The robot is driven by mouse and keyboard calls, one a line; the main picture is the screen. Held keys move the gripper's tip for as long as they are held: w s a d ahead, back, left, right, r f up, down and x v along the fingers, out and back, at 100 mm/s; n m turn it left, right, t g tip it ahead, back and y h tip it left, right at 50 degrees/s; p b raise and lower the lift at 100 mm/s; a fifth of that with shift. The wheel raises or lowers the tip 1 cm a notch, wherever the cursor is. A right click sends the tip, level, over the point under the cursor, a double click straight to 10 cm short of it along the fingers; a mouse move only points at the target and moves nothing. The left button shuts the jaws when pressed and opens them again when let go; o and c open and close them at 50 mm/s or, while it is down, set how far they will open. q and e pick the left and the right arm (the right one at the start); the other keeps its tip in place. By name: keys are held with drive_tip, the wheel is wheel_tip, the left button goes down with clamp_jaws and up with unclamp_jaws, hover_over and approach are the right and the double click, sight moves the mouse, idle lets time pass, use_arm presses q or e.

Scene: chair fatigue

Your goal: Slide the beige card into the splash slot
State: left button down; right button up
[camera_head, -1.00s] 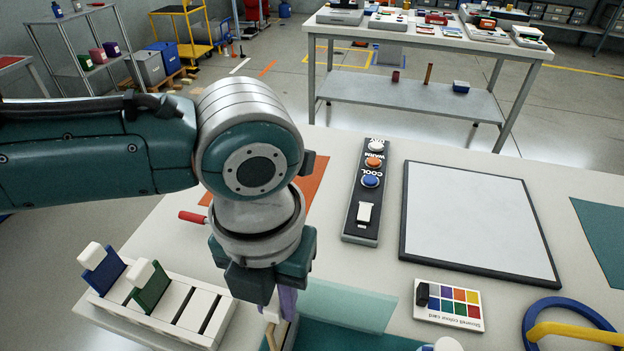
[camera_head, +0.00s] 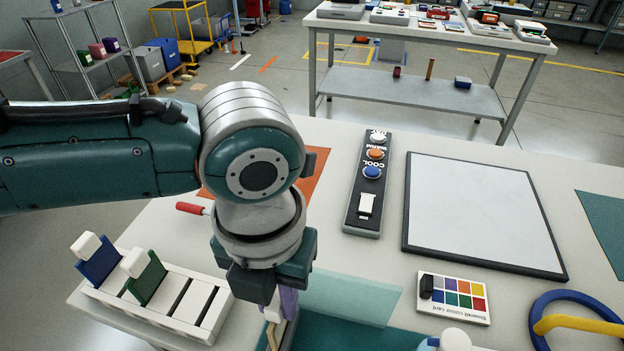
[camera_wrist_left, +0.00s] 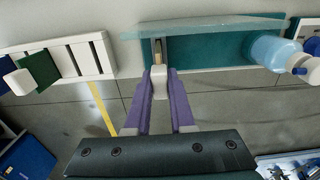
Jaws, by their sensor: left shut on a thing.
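My left gripper (camera_wrist_left: 160,90) points down at the near edge of the table, its purple fingers shut on the white handle (camera_wrist_left: 159,83) of the beige card (camera_wrist_left: 157,52). In the head view this gripper (camera_head: 280,305) hides most of the card. The card stands at the left end of a teal stand with a clear splash panel (camera_head: 350,297); the stand also shows in the left wrist view (camera_wrist_left: 210,50). I cannot tell how deep the card sits in a slot there. My right gripper is not in view.
A white slotted rack (camera_head: 165,315) at left holds a blue card (camera_head: 98,262) and a green card (camera_head: 146,280). A pale blue bottle (camera_wrist_left: 270,50) is at the stand's right end. A button panel (camera_head: 368,185), whiteboard (camera_head: 480,215) and colour card (camera_head: 453,297) lie beyond.

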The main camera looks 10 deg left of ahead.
use_arm(q)
drive_tip(key=shift+f+b, duration=0.35)
drive_tip(key=shift+f, duration=0.15)
drive_tip(key=c, duration=0.7)
unclamp_jaws()
wheel_tip(320, 180, up, 10)
drive_tip(key=shift+p, duration=0.4)
